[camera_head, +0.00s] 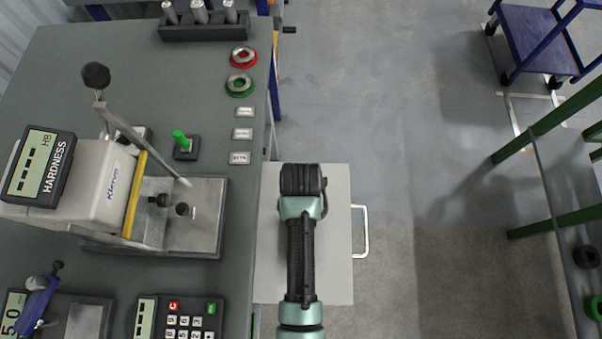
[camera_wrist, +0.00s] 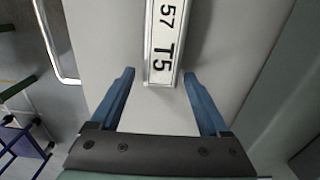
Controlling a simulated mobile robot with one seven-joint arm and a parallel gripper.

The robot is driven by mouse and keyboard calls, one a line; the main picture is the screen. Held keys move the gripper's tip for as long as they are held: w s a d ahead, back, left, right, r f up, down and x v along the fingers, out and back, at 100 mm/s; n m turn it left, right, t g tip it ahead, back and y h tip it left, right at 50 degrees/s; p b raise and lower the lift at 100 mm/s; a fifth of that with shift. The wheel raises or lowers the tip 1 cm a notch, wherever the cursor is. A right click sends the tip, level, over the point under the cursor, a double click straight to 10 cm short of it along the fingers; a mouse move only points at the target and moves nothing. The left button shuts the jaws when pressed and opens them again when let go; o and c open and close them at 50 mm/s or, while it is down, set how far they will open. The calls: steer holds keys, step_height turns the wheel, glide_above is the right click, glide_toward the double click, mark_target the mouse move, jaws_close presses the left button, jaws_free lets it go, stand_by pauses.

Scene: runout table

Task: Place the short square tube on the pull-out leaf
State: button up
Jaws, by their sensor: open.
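The short square tube (camera_wrist: 165,32) shows in the wrist view as a grey bar with a white label reading "57 T5". It appears to lie flat on the pale pull-out leaf (camera_wrist: 108,30), and its far end runs out of the frame. My gripper (camera_wrist: 160,73) is open, with one blue finger on each side of the tube's near end and a gap on both sides. In the head view the leaf (camera_head: 335,270) sticks out from the bench's right side with a wire handle. My arm covers its middle there and hides the tube and the fingers.
The grey bench (camera_head: 110,60) carries a hardness tester (camera_head: 105,185) with a lever, a keypad unit (camera_head: 180,315), and red and green rings. A blue cart (camera_head: 535,40) and a green-framed rack (camera_head: 560,170) stand at the right. The floor between is clear.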

step_height(320, 180, up, 12)
steer(key=w+r+t, duration=0.7)
steer(key=w+r, duration=0.3)
steer(key=r, duration=0.4)
steer(key=w+r+t, duration=0.6)
steer(key=w+r, duration=0.3)
steer(key=r, duration=0.4)
step_height(320, 180, up, 18)
steer(key=f+t, duration=0.1)
steer(key=t, duration=0.5)
steer(key=s+r+t, duration=0.4)
steer(key=s+r, duration=0.2)
steer(key=r, duration=0.4)
steer(key=s+r+t, duration=0.4)
steer(key=s+r, duration=0.2)
steer(key=r, duration=0.4)
steer(key=shift+s+d, duration=0.25)
